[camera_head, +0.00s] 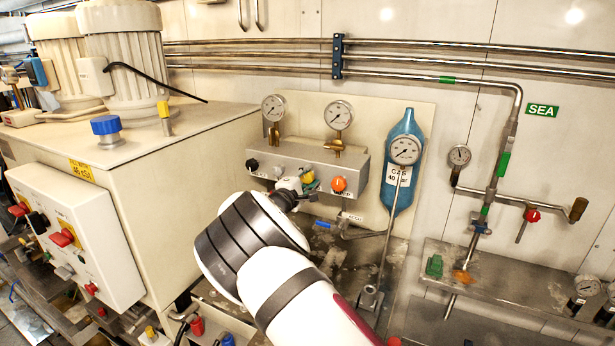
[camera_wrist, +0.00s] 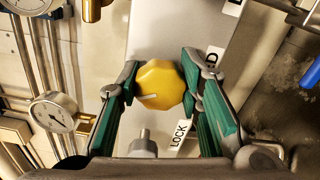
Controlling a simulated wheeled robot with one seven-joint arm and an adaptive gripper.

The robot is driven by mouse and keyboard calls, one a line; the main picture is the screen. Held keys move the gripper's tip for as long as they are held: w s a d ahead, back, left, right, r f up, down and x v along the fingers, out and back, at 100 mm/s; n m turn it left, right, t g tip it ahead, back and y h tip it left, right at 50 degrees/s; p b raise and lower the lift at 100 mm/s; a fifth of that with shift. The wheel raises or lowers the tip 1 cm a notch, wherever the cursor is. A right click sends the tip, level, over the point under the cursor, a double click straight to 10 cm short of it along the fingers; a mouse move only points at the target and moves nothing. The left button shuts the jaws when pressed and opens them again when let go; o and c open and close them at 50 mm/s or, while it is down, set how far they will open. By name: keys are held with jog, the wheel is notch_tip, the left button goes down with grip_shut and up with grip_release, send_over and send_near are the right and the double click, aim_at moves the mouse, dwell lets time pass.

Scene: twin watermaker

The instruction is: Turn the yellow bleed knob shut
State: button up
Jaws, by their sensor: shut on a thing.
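The yellow bleed knob (camera_wrist: 160,88) is a faceted knob with a white pointer line, on the grey manifold block (camera_wrist: 150,30). In the wrist view my gripper (camera_wrist: 158,90) has its green-padded fingers on both sides of the knob, shut on it. The pointer line points to the left in that view. In the head view my gripper (camera_head: 298,188) is at the front of the manifold block (camera_head: 300,158), and a bit of the yellow knob (camera_head: 308,177) shows beside it; my arm hides much of this area. A white LOCK label (camera_wrist: 180,134) is below the knob in the wrist view.
An orange knob (camera_head: 339,184) is just right of my gripper, and a black knob (camera_head: 253,164) is to its left. Two gauges (camera_head: 339,115) stand on top of the block. A blue gas cylinder (camera_head: 408,130) is to the right. A steel cabinet stands left.

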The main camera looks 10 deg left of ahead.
jog(key=m+p, duration=0.1)
jog(key=m, duration=0.4)
jog(key=shift+f+p, duration=0.15)
jog(key=shift+p, duration=0.25)
jog(key=shift+m, duration=0.3)
jog(key=o, duration=1.2)
jog(key=v, duration=1.2)
